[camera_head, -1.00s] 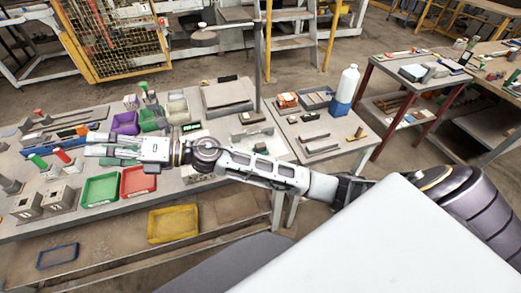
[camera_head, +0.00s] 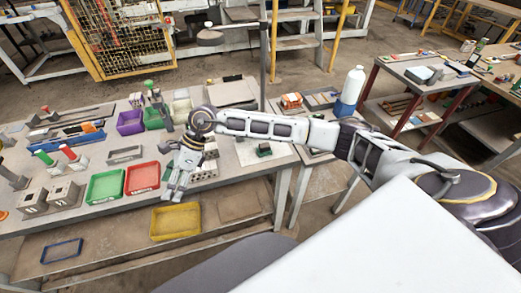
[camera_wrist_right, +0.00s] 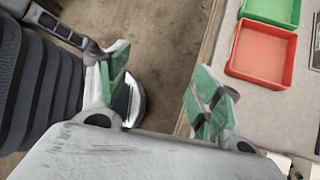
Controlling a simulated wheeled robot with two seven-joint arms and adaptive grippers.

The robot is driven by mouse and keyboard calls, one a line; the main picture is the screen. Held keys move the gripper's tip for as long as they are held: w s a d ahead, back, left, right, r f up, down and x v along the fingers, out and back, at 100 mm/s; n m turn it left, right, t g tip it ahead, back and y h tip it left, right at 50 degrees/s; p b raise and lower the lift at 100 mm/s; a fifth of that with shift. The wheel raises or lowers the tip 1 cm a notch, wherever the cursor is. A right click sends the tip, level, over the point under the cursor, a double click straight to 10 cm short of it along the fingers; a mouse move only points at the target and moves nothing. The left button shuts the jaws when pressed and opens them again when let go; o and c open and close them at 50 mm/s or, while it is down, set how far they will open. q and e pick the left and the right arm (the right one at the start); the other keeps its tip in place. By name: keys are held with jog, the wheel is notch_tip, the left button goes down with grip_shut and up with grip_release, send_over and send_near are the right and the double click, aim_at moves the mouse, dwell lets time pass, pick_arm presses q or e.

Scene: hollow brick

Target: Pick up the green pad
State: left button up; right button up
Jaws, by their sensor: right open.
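My right gripper (camera_head: 173,195) hangs over the front edge of the workbench, beside the red tray, fingers pointing down. In the right wrist view its two fingers (camera_wrist_right: 158,88) are apart, with green faces on their inner sides, and nothing is between them. A small dark-and-green item (camera_head: 264,150) lies on the bench right of the gripper; it may be the green pad, but it is too small to tell. No other clear green pad shows. My left gripper is not in view.
A green tray (camera_head: 105,185) and a red tray (camera_head: 142,178) sit near the bench front; the red tray also shows in the wrist view (camera_wrist_right: 262,54). A yellow tray (camera_head: 175,222) lies on the lower shelf. Purple (camera_head: 130,122) and green bins (camera_head: 155,119) stand behind.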

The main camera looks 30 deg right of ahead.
jog(key=w+d+f+h, duration=0.1)
jog(key=w+d+h, duration=0.2)
jog(key=d, duration=0.5)
jog(key=w+d+f+h, duration=0.15)
jog(key=d+h, duration=0.25)
jog(key=d, duration=0.4)
jog(key=h, duration=0.6)
send_near(264, 145)
notch_tip(264, 145, up, 3)
jog(key=shift+w+a, duration=0.15)
jog(key=shift+f+t, duration=0.2)
jog(key=shift+t, duration=0.1)
jog(key=shift+p+x, duration=0.65)
jog(key=shift+x, duration=3.5)
jog(key=shift+f, duration=0.15)
jog(key=shift+s+f+p, duration=0.3)
jog(key=shift+f, duration=0.3)
jog(key=shift+p+x, duration=0.4)
jog(key=shift+x, duration=1.55)
